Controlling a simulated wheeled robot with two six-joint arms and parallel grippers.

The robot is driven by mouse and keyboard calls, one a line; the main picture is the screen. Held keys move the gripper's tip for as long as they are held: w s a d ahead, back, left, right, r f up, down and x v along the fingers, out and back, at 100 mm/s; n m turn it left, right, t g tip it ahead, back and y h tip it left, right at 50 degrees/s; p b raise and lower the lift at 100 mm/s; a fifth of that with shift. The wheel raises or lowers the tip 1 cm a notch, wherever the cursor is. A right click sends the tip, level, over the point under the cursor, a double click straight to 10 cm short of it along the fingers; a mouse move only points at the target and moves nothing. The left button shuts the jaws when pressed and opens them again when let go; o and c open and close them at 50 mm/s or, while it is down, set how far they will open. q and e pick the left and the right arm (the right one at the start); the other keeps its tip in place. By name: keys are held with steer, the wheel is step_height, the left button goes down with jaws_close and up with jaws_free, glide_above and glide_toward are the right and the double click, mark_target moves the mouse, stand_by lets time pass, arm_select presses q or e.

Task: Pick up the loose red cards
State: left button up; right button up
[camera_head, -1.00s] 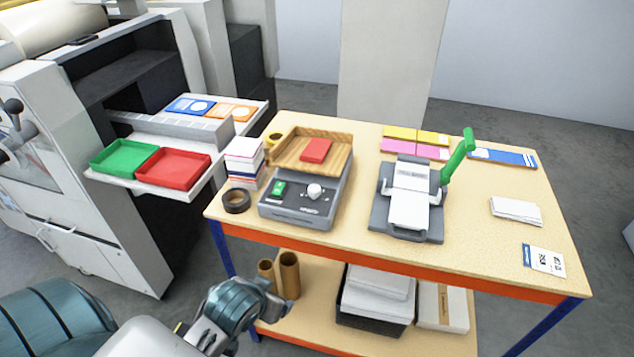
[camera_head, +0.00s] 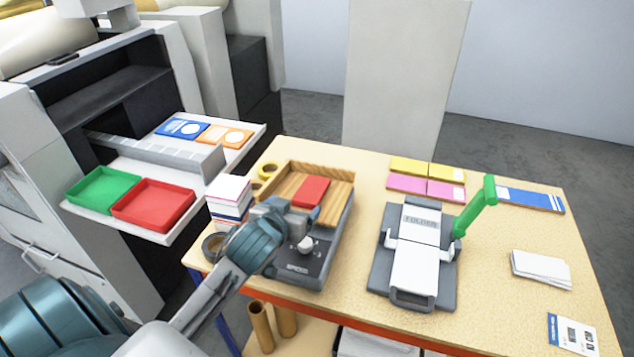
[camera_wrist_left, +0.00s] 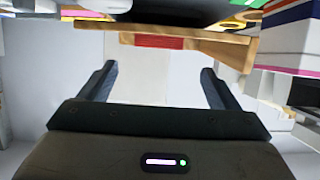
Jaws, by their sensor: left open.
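The red cards (camera_head: 312,189) lie as a small flat stack in the wooden tray (camera_head: 338,181) on top of the grey machine (camera_head: 310,262). In the left wrist view the red cards (camera_wrist_left: 158,43) show as a red strip at the wooden edge, ahead of the fingers. My left gripper (camera_head: 290,208) is at the near side of the wooden tray, just short of the cards. Its two fingers are apart with nothing between them in the left wrist view (camera_wrist_left: 158,85). It hides part of the machine's top. My right gripper is out of view.
A red tray (camera_head: 153,207) and a green tray (camera_head: 104,191) sit on the shelf at left. A stack of pads (camera_head: 228,197) stands close left of the wooden tray. The folder with a green lever (camera_head: 476,206) stands to the right.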

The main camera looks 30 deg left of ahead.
mark_target(309, 194)
arm_select(q)
steer(key=p+x, duration=0.1)
steer(key=x, duration=0.2)
steer(key=shift+r, duration=0.15)
steer(key=shift+w, duration=0.25)
steer(key=shift+w+a+f, duration=0.1)
steer(key=shift+w+f, duration=0.2)
steer(key=p+x, duration=0.2)
steer(key=x, duration=0.2)
steer(key=shift+w+f+p, duration=0.1)
steer(key=shift+p, duration=0.2)
steer(key=shift+w+f, duration=0.15)
steer(key=shift+w, duration=0.15)
steer(key=shift+w+f, duration=0.1)
steer(key=c, duration=1.2)
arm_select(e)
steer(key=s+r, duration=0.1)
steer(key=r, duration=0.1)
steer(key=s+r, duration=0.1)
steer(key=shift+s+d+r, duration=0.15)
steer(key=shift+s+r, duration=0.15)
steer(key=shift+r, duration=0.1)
